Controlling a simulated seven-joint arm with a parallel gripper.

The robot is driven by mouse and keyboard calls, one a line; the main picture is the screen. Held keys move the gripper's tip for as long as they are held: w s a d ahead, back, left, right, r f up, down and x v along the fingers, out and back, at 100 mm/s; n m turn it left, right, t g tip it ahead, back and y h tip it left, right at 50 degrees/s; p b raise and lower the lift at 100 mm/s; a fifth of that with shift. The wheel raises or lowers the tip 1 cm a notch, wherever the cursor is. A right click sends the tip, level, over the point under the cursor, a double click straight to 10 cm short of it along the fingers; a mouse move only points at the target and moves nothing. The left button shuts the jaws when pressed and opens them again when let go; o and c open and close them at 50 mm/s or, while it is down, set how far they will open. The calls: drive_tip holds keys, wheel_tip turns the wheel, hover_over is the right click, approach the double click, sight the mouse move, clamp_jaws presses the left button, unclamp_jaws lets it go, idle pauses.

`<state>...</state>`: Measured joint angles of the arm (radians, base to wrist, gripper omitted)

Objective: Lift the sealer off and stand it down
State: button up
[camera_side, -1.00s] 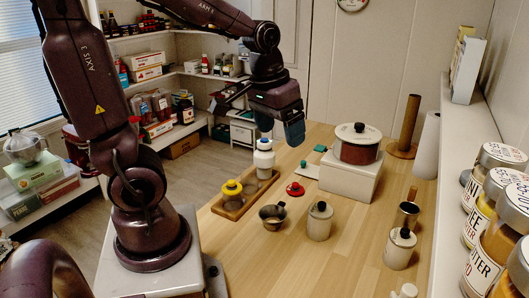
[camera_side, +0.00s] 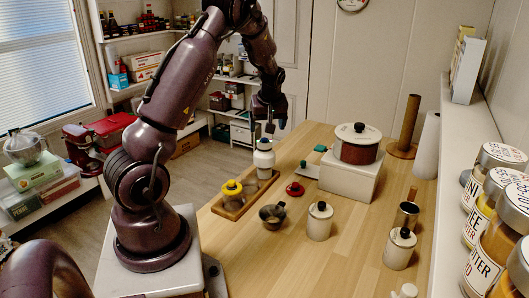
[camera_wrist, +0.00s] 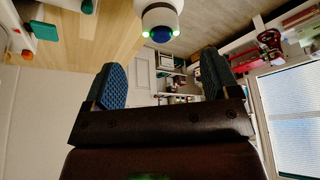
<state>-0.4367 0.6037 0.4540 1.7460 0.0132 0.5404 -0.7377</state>
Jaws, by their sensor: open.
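The white sealer (camera_side: 264,157), with a blue button on top, stands upright at the far end of a wooden tray (camera_side: 231,214); it seems to sit on a glass jar, whose outline is unclear. My gripper (camera_side: 263,131) is open and empty, just above the sealer's top in the side view. In the wrist view the sealer (camera_wrist: 160,17) shows at the top edge, with small green lights and its blue button. It lies beyond the gap between my blue-padded fingertips (camera_wrist: 162,75), not between them.
A pot (camera_side: 358,150) sits on a white block (camera_side: 345,180). Bare wood lies in front.

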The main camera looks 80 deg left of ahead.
sight(264, 140)
drive_tip(key=x, duration=0.8)
drive_tip(key=shift+s+f, duration=0.1)
drive_tip(key=shift+f, duration=0.2)
drive_tip(key=c, duration=1.2)
drive_tip(key=r, duration=0.4)
drive_tip(key=shift+s+d+r, duration=0.1)
drive_tip(key=shift+s+d, duration=0.05)
drive_tip(key=shift+d, duration=0.15)
drive_tip(key=shift+s+d+r, duration=1.35)
drive_tip(key=shift+d+r, duration=0.4)
drive_tip(key=shift+r, duration=0.25)
drive_tip(key=shift+s+d+r, duration=1.35)
drive_tip(key=shift+d+r, duration=0.4)
drive_tip(key=shift+r, duration=0.2)
drive_tip(key=shift+s+d+r, duration=1.4)
drive_tip(key=shift+d+r, duration=0.35)
drive_tip(key=shift+r, duration=0.25)
